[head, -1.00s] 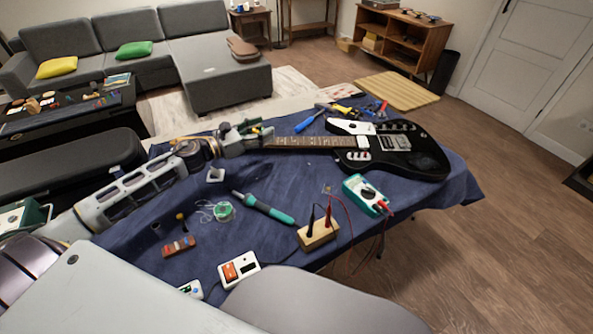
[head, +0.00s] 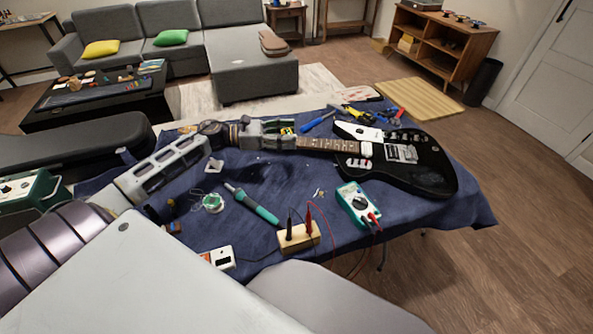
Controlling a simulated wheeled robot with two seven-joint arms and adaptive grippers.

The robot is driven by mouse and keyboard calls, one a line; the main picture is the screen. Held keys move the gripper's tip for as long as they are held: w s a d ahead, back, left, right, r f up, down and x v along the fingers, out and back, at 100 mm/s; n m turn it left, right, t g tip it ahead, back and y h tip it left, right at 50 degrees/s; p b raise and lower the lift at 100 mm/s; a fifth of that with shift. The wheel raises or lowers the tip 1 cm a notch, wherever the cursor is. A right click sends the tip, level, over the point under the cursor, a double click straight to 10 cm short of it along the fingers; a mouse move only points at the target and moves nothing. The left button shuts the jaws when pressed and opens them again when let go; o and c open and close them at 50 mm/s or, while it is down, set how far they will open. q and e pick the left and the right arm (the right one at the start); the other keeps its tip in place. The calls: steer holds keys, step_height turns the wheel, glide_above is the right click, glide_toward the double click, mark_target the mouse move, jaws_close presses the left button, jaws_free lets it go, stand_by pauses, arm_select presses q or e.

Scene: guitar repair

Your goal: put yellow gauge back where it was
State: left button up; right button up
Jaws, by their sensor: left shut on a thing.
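My left gripper (head: 286,133) reaches in from the left, at the headstock end of the black guitar (head: 425,165). It is shut on a small yellow thing (head: 286,131), which looks like the yellow gauge. The fingers hide most of it, so its shape is unclear. The guitar lies on the blue cloth (head: 285,178) with its neck (head: 330,145) pointing left toward the gripper. The gripper covers the headstock, and I cannot tell whether it touches it. My right gripper is not in view.
A soldering iron (head: 255,205), green solder spool (head: 212,202), wooden block with probes (head: 299,237) and teal multimeter (head: 357,203) lie in front of the neck. Pliers and screwdrivers (head: 362,115) lie behind the guitar. A black case (head: 75,148) stands at left.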

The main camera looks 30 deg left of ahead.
arm_select(q)
steer(key=shift+d, duration=0.1)
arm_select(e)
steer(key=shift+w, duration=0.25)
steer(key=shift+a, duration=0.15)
arm_select(q)
steer(key=shift+f, duration=0.55)
step_height(320, 180, down, 4)
steer(key=shift+f+b, duration=0.1)
steer(key=shift+b, duration=0.2)
steer(key=shift+f, duration=0.45)
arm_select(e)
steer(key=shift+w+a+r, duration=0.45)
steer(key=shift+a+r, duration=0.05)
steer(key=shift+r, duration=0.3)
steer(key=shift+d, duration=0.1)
